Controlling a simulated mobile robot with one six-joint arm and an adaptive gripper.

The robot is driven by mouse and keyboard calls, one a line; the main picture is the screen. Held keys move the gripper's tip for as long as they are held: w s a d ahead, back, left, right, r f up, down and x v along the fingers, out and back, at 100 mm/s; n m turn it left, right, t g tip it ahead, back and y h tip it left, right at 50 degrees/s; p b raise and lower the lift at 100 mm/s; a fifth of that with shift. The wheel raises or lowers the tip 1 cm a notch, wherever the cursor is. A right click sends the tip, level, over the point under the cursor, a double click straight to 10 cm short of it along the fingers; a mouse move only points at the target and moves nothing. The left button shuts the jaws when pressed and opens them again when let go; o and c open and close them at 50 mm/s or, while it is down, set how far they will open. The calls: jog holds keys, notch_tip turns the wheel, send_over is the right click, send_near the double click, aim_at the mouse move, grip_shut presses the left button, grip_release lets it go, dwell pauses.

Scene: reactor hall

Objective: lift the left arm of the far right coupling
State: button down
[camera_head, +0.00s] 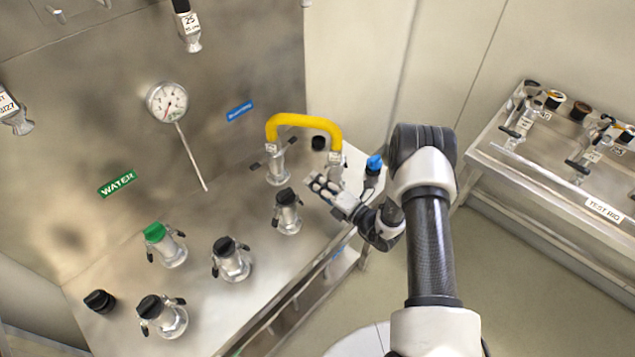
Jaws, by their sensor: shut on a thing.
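The far right coupling (335,158) is a silver fitting at the right end of a thick yellow hose (303,119), on the steel bench. My gripper (319,184) is at the lower left side of this coupling, reaching in from the right. It is shut on the coupling's left arm, which is mostly hidden by the fingers. The exact angle of that arm cannot be told. The coupling's lower body is also partly covered by my gripper.
A second silver coupling (277,169) holds the hose's left end. A black-capped coupling (288,212) stands close below my gripper's left. A blue-capped fitting (374,164) is just right. A green-capped coupling (165,245) stands farther left. A test rig table (555,185) is at right.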

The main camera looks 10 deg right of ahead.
notch_tip(320, 180, up, 2)
jog(key=m+p, duration=0.1)
jog(key=m, duration=0.3)
jog(key=shift+a+r+m, duration=0.1)
jog(key=shift+r+m, duration=0.05)
jog(key=shift+m, duration=0.15)
dwell(0.3)
jog(key=c, duration=1.7)
grip_release()
jog(key=shift+r, duration=0.1)
jog(key=v, duration=1.2)
